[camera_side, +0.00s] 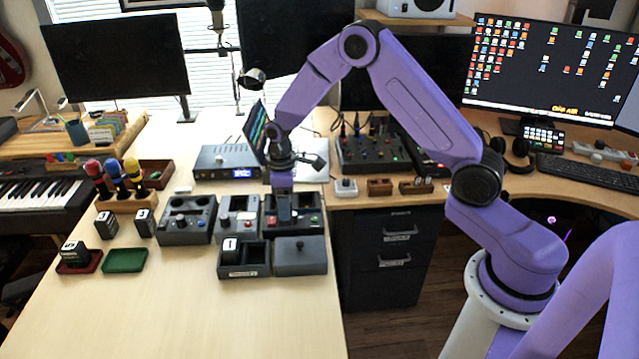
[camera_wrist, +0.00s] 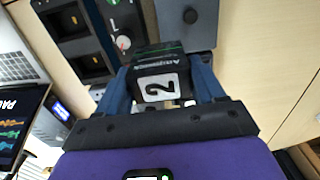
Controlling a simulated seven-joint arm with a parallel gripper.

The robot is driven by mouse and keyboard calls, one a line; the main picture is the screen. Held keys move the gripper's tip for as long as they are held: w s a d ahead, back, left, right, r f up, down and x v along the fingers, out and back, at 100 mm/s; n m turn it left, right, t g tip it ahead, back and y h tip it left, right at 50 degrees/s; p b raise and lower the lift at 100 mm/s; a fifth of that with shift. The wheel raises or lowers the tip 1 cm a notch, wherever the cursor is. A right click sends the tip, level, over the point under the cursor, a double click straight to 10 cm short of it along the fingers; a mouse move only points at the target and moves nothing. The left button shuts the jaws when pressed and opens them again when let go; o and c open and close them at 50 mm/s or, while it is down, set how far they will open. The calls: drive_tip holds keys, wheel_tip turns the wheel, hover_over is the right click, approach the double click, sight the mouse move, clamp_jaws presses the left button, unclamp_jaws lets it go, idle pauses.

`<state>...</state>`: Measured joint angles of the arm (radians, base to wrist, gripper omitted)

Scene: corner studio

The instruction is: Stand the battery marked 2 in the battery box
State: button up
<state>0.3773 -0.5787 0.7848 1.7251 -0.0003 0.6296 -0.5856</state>
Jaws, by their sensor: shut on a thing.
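My gripper (camera_side: 284,208) is over the dark unit with red and green lights (camera_side: 311,222), right of the table's middle. In the wrist view my gripper (camera_wrist: 162,82) is shut on the battery marked 2 (camera_wrist: 160,88), a dark block with a white number label between the two fingers. I cannot tell whether its lower end touches the unit. The battery box (camera_side: 238,272) is dark and open-topped, in front and to the left of my gripper. The battery marked 1 (camera_side: 231,246) stands in its left compartment. The right compartment looks empty.
A grey lidded box with a knob (camera_side: 300,258) adjoins the battery box on the right. Panels with knobs (camera_side: 187,220) stand to the left. More dark blocks (camera_side: 106,225), a red tray (camera_side: 93,266) and a green tray (camera_side: 125,261) lie farther left. The front table is clear.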

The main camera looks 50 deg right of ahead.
drive_tip(key=shift+w+a+f, duration=0.4)
drive_tip(key=shift+a+f, duration=1.05)
drive_tip(key=shift+a, duration=0.1)
drive_tip(key=shift+w+a+f, duration=0.35)
drive_tip(key=shift+a+f, duration=1.15)
drive_tip(key=shift+a, duration=0.05)
drive_tip(key=shift+w+a+f, duration=0.4)
drive_tip(key=shift+a+f, duration=1.05)
drive_tip(key=shift+a, duration=0.1)
drive_tip(key=shift+f, duration=0.5)
drive_tip(key=o, duration=1.4)
drive_tip(key=shift+c, duration=0.2)
drive_tip(key=shift+r, duration=3)
